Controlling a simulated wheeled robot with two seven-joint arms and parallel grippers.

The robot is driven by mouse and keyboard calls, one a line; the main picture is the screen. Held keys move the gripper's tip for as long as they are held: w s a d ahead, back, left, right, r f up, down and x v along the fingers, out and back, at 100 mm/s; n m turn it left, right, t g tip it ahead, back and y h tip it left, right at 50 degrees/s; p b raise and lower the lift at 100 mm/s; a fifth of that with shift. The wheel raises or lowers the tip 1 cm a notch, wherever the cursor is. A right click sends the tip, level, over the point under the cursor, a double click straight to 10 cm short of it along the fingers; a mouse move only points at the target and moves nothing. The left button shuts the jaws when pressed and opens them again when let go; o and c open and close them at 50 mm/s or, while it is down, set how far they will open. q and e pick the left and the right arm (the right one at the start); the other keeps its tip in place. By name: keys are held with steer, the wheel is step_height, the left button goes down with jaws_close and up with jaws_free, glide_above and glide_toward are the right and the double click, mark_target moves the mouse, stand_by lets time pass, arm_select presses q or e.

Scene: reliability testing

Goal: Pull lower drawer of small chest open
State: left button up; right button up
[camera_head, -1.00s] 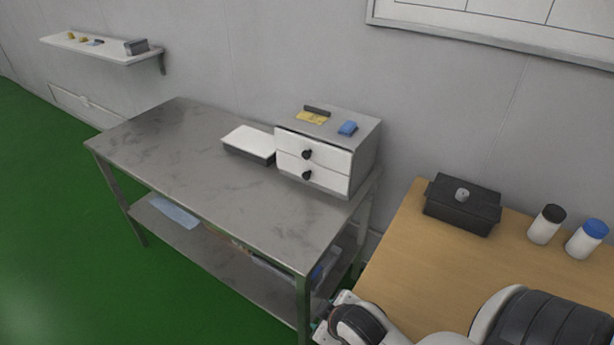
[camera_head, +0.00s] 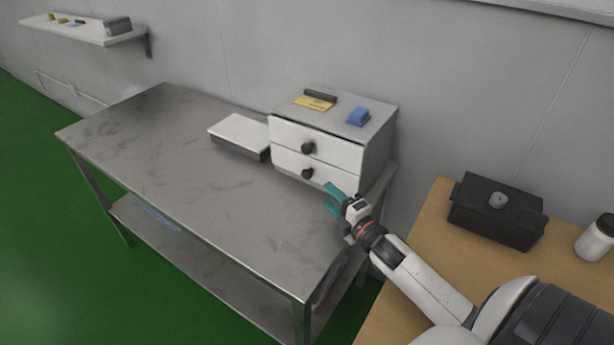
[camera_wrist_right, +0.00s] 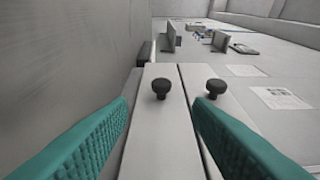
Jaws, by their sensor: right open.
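The small chest (camera_head: 378,148) stands on the metal table, with two white drawer fronts and round black knobs. The lower drawer (camera_head: 330,177) looks shut, and so does the upper one (camera_head: 338,153). The lower knob (camera_head: 307,173) shows clear in the head view. My right gripper (camera_head: 332,196) is open and empty, in front of the chest near its lower right corner, apart from the knobs. In the right wrist view the drawer fronts appear side by side, turned; one knob (camera_wrist_right: 161,88) lies between the teal fingers, and the other (camera_wrist_right: 216,87) is by the right finger. My left gripper is not in view.
A white-topped box (camera_head: 240,132) sits left of the chest on the metal table (camera_head: 170,150). A blue item (camera_head: 358,117) and a yellow note (camera_head: 314,103) lie on the chest. A black lidded box (camera_head: 495,215) stands on the wooden table (camera_head: 425,225). The metal table's left part is clear.

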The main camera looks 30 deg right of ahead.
mark_target(308, 177)
steer(key=w, duration=0.4)
steer(key=shift+w+a+r, duration=0.15)
steer(key=shift+w+r, duration=0.05)
steer(key=shift+w, duration=0.2)
steer(key=w, duration=0.5)
steer(key=shift+w+f, duration=0.1)
steer(key=shift+w, duration=0.55)
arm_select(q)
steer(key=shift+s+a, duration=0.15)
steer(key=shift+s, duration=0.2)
arm_select(e)
jaws_close()
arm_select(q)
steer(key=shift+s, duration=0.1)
arm_select(e)
steer(key=shift+s+a, duration=0.1)
